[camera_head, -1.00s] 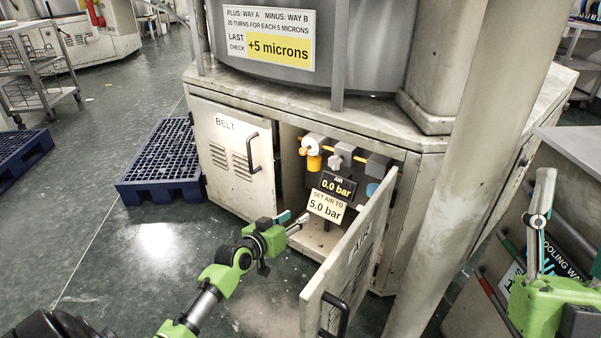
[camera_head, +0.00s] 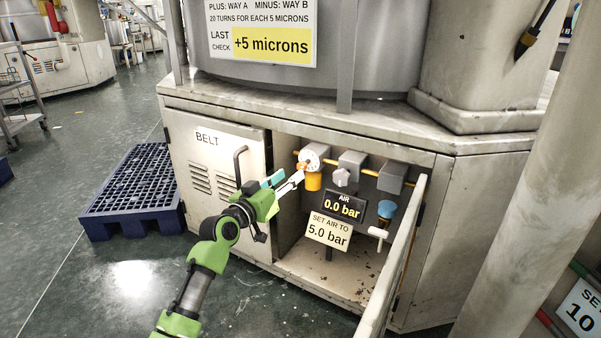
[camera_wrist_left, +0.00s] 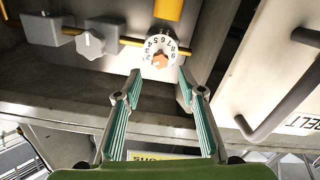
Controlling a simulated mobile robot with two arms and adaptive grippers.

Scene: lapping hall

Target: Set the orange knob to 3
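The orange knob (camera_wrist_left: 160,60) sits at the centre of a white numbered dial (camera_wrist_left: 160,47) in the left wrist view. I cannot tell which number it points at. In the head view the knob (camera_head: 303,166) and dial (camera_head: 313,155) are at the upper left inside the open cabinet (camera_head: 330,272). My left gripper (camera_head: 290,182) is just in front of them. In the left wrist view my left gripper (camera_wrist_left: 159,84) is open and empty, its two teal-padded fingers apart, with the knob ahead beyond the gap between the tips. My right gripper is out of view.
A grey star-shaped knob (camera_head: 341,177) is right of the dial. Below are an air display (camera_head: 344,205) reading 0.0 bar and a "SET AIR TO 5.0 bar" sign (camera_head: 328,230). The open door (camera_head: 398,265) bounds the right; the BELT door handle (camera_head: 239,165) is left.

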